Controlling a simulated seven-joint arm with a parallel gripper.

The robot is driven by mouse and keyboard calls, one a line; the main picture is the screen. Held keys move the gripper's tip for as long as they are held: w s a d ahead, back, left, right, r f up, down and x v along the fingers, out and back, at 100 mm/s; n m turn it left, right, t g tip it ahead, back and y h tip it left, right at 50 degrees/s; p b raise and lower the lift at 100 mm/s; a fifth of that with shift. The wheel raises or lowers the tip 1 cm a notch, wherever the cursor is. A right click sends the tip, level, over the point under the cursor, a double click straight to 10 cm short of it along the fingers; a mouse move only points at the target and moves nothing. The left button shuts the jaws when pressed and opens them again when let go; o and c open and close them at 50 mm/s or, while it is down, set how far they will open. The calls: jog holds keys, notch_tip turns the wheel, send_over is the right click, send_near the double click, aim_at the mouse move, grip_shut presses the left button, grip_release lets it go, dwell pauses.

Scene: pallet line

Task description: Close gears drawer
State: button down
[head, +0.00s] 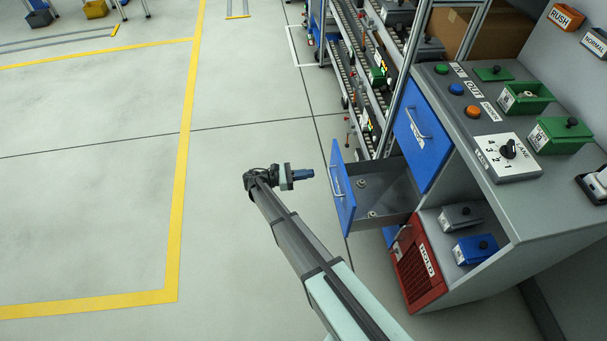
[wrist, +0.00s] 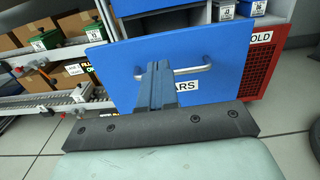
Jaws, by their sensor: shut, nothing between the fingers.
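The gears drawer is pulled out of the grey cabinet, and its blue front (head: 343,196) faces left in the head view. Its grey tray (head: 385,190) shows a few small metal parts inside. In the wrist view the blue front (wrist: 120,60) fills the middle, with a metal bar handle (wrist: 195,70) and a label partly hidden that ends in "ARS". My gripper (head: 312,173) is shut and empty, pointing at the drawer front with a small gap to its left in the head view. In the wrist view my gripper (wrist: 155,68) covers part of the handle and label.
A second blue drawer (head: 423,135) above is shut. A red HOLD bin (head: 419,268) sits below right. The console top (head: 470,115) carries buttons, a dial and green boxes. Conveyor racks (head: 362,70) stand behind. The floor left of the drawer is clear.

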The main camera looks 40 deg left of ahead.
aim_at(341, 170)
jog(key=x, duration=1)
jog(key=shift+w+d, duration=0.15)
jog(key=x, duration=2.6)
jog(key=shift+f, duration=0.1)
jog(key=v, duration=1.4)
jog(key=shift+s+a, duration=0.3)
